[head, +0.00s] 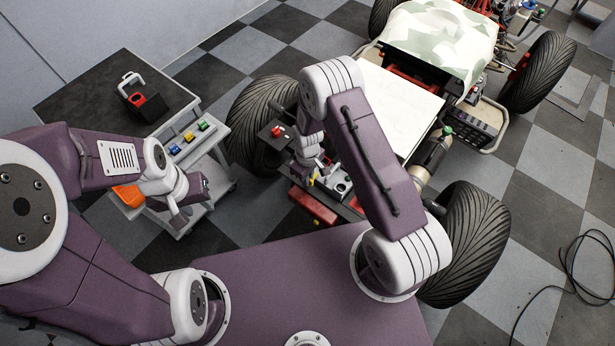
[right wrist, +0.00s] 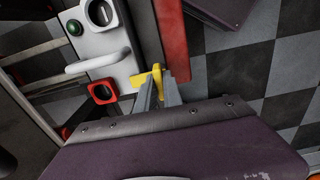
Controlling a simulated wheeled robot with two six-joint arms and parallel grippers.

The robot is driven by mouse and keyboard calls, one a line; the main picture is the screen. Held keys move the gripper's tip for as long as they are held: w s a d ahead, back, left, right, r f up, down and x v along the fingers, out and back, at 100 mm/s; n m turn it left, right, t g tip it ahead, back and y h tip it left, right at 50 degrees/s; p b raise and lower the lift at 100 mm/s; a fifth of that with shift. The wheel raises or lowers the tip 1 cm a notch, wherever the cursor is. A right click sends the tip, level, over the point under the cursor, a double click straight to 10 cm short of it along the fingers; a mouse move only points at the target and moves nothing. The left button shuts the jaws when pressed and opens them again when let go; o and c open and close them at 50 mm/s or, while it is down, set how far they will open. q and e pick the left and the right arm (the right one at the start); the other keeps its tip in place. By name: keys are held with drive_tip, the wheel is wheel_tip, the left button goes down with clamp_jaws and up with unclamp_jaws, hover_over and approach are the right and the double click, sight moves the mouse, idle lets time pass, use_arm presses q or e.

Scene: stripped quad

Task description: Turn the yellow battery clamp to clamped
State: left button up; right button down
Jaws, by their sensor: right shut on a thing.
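The yellow battery clamp (right wrist: 139,80) shows in the right wrist view beside the grey-white unit (right wrist: 98,45) and a red bar (right wrist: 171,40). My right gripper (right wrist: 158,90) is shut on the clamp, with yellow showing on both sides of its grey fingers. In the head view the clamp (head: 312,181) is a small yellow spot under my right gripper (head: 311,176), mostly hidden by the hand and arm. The clamp's exact angle is hard to tell. My left gripper (head: 188,207) hangs beside the cart at left, apart from the vehicle; its jaw opening is unclear.
The stripped quad has big tyres (head: 475,235) and a white panel (head: 395,105). A cart (head: 75,100) at left holds a black block with a handle (head: 146,103), coloured buttons and an orange item (head: 128,195). A cable (head: 570,290) lies on the floor at right.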

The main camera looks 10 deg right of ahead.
idle(0.3)
drive_tip(key=c, duration=1.5)
unclamp_jaws()
wheel_tip(320, 180, up, 9)
drive_tip(key=shift+r, duration=0.1)
